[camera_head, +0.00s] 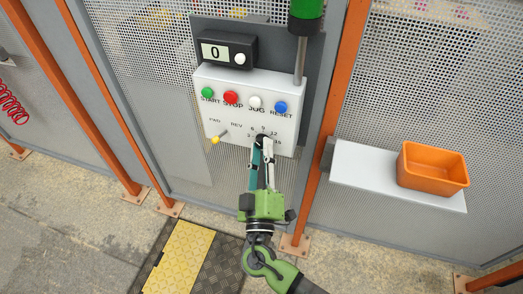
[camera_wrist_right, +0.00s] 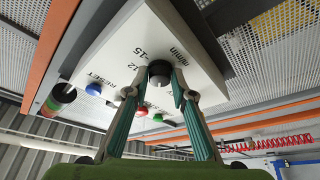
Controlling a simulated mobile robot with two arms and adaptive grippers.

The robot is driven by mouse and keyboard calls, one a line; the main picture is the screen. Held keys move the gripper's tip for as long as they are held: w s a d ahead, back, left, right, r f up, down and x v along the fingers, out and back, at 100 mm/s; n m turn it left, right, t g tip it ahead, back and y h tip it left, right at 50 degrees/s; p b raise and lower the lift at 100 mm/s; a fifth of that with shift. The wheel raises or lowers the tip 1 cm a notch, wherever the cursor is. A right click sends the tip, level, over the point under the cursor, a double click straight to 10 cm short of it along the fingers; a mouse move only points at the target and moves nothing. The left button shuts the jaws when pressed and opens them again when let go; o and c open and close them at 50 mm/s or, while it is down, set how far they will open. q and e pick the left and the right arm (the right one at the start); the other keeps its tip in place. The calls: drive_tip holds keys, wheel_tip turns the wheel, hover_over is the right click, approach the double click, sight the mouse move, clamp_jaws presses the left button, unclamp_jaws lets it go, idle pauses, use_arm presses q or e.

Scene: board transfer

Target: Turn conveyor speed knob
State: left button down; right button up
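The conveyor speed knob (camera_wrist_right: 160,70) is black and round, on a white control panel (camera_wrist_right: 108,52) with a number scale around it. In the head view the knob is mostly hidden behind my fingertips, low on the panel (camera_head: 225,85). My right gripper (camera_head: 263,145) reaches up to it from below. In the right wrist view the two teal-padded fingers of the right gripper (camera_wrist_right: 159,84) stand one on each side of the knob and seem to touch it. The display (camera_head: 215,52) above the panel reads 0. My left gripper is not in view.
Green (camera_head: 207,92), red (camera_head: 230,97), white (camera_head: 255,101) and blue (camera_head: 281,107) buttons sit above the knob. A yellow-tipped FWD/REV lever (camera_head: 216,139) is to its left. A green-topped lamp post (camera_head: 303,45) rises at right. An orange bin (camera_head: 432,169) stands on a white shelf (camera_head: 365,184).

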drive_tip(key=shift+n, duration=0.3)
drive_tip(key=shift+c, duration=0.3)
drive_tip(key=shift+d+r+n+g+y+p, duration=0.15)
drive_tip(key=shift+n+g+y+p, duration=0.35)
drive_tip(key=shift+n+p, duration=0.85)
drive_tip(key=shift+a+r+n+g+y+p, duration=0.15)
drive_tip(key=shift+n+g+y+p, duration=0.3)
drive_tip(key=shift+n+p, duration=0.9)
drive_tip(key=shift+d+r+n+g+y+p, duration=0.2)
drive_tip(key=shift+n+g+p, duration=0.55)
drive_tip(key=shift+n, duration=1.15)
drive_tip(key=shift+f, duration=0.1)
drive_tip(key=o, duration=1.1)
drive_tip(key=shift+a, duration=0.1)
